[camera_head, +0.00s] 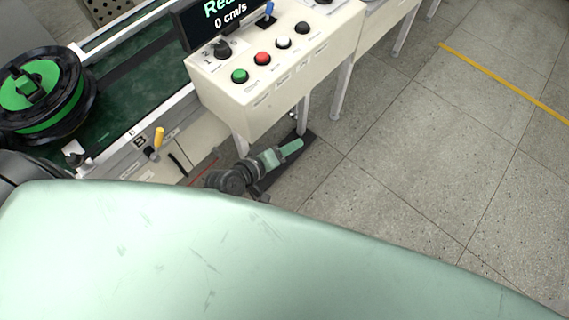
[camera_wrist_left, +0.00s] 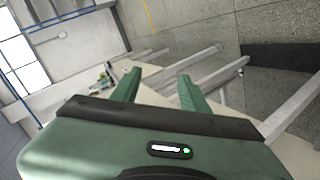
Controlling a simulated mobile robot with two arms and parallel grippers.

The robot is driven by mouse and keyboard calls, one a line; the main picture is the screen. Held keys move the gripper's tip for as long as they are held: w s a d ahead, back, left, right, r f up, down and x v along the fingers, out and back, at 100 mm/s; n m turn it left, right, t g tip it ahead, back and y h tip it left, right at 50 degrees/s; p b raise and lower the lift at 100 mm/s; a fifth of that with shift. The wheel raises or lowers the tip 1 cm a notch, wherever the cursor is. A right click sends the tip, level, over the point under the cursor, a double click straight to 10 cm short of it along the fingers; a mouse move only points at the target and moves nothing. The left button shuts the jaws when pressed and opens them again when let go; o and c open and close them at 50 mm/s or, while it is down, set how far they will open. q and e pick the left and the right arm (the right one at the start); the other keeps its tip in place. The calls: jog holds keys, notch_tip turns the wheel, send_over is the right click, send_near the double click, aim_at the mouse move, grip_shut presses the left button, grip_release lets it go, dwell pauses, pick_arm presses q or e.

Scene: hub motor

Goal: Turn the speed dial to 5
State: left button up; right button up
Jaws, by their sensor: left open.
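The cream control box (camera_head: 265,88) stands at the top of the head view. A black dial (camera_head: 222,49) sits at its left end, under a display (camera_head: 222,14) reading "0 cm/s". The dial's setting is too small to read. My left gripper (camera_head: 290,148) is below and in front of the box, apart from the dial. In the left wrist view, its two green fingers (camera_wrist_left: 158,84) are spread with nothing held between them. The dial cannot be made out in that view. My right gripper is not in view.
Green (camera_head: 239,76), red (camera_head: 262,58), white (camera_head: 283,42) and black (camera_head: 302,28) buttons line the box top. A blue lever (camera_head: 269,9) stands behind them. A black and green hub motor (camera_head: 42,92) lies on the conveyor at left, near a yellow lever (camera_head: 158,137). Floor at right is clear.

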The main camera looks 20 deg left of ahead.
pick_arm(q)
jog(key=shift+s+f+m+g, duration=0.35)
jog(key=shift+s+f, duration=0.1)
jog(key=shift+f, duration=0.35)
jog(key=shift+s+f+m+g, duration=0.3)
jog(key=shift+s+f, duration=0.15)
jog(key=shift+f, duration=0.35)
jog(key=shift+s+f+m+g, duration=0.25)
jog(key=shift+s+f+m, duration=0.15)
jog(key=shift+f, duration=0.4)
jog(key=shift+o, duration=1.3)
